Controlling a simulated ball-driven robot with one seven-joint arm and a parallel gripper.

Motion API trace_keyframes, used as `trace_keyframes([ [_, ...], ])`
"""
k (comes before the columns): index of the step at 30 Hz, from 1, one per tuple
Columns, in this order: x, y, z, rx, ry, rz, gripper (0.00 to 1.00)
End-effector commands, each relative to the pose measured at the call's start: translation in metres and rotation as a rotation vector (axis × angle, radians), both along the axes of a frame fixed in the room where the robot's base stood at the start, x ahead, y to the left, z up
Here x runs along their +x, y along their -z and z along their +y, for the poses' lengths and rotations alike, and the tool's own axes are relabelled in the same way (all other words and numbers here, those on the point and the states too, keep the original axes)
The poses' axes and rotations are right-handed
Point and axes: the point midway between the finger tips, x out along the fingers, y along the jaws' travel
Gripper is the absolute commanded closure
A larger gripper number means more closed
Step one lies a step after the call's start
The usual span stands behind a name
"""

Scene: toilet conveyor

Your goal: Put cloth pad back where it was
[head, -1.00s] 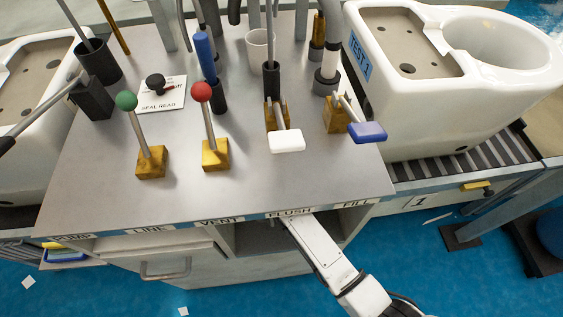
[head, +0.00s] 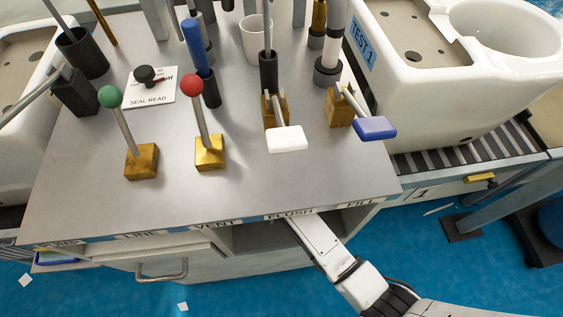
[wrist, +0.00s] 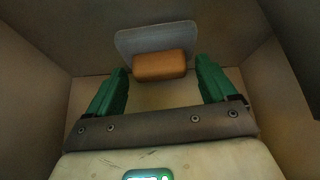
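In the wrist view, a small orange-brown padded block (wrist: 159,65) lies inside a dim compartment, in front of a pale grey flat piece with rounded corners (wrist: 150,38). I cannot tell for certain which of these is the cloth pad. My gripper (wrist: 160,72) has its two green fingers spread on either side of the block, with a gap showing on both sides. It holds nothing. In the head view my arm reaches into the open shelf (head: 265,236) under the console, and my gripper is hidden there.
The compartment walls (wrist: 35,75) stand close on both sides. A drawer (head: 150,262) is left of the shelf. A toilet (head: 440,90) stands on a conveyor at right.

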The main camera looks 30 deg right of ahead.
Motion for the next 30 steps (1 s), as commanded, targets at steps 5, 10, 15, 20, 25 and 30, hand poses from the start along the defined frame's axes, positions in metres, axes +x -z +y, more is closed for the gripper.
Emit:
trace_keyframes([
  [5, 0.0, 0.0, 0.0, 0.0, 0.0, 0.0, 0.1],
  [10, 0.0, 0.001, 0.0, 0.0, 0.0, 0.0, 0.1],
  [15, -0.004, -0.011, 0.001, 0.001, 0.0, -0.002, 0.1],
  [20, -0.037, -0.011, 0.004, 0.0, -0.001, 0.005, 0.1],
  [25, -0.072, -0.011, 0.008, 0.0, -0.001, 0.003, 0.1],
  [30, -0.102, -0.011, 0.012, 0.0, -0.001, 0.002, 0.1],
])
